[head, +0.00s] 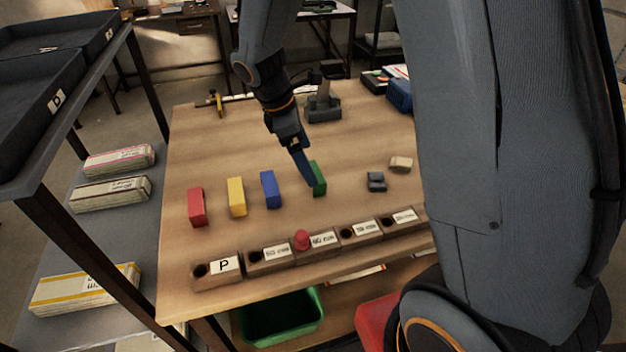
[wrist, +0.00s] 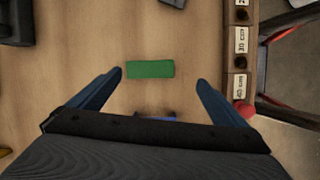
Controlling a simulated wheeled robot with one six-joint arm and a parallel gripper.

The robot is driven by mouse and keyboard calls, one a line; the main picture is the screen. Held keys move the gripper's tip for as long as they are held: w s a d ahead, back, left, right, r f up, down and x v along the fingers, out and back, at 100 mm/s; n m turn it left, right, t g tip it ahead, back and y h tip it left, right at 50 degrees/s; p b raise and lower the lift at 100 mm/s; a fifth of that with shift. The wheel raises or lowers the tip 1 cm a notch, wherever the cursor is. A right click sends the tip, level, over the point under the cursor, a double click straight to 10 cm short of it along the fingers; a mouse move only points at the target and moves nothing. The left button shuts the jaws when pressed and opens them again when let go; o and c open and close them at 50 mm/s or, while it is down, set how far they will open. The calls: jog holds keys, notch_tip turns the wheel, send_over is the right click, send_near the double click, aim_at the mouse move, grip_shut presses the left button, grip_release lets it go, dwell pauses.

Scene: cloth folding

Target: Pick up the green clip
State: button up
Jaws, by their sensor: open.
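The green clip (head: 319,179) is a small green block on the wooden table, at the right end of a row of coloured blocks in the head view. In the wrist view the green clip (wrist: 150,69) lies ahead, roughly between the lines of my two fingers. My gripper (head: 304,172) reaches down close beside it in the head view. In the wrist view my gripper (wrist: 160,78) has its blue fingers spread wide, with nothing held between them. I cannot tell how high the fingertips are above the table.
Blue (head: 271,190), yellow (head: 237,197) and red (head: 196,207) blocks stand to the left. Labelled wooden holders (head: 270,260) line the front edge, one with a red peg (head: 302,240). Small grey (head: 376,182) and tan (head: 401,164) pieces lie right. The table's back left is mostly clear.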

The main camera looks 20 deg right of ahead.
jog(key=shift+w+d+f+n+h+p, duration=0.1)
jog(key=shift+w+d+f+n+p, duration=0.25)
jog(key=shift+f, duration=1)
jog(key=shift+w+d+f+n+h+p, duration=0.15)
jog(key=shift+w+d+f+n, duration=0.3)
jog(key=shift+f, duration=0.85)
jog(key=shift+w+d+f+n+h+p, duration=0.2)
jog(key=shift+d+f, duration=0.35)
jog(key=shift+f, duration=0.8)
jog(key=c, duration=0.7)
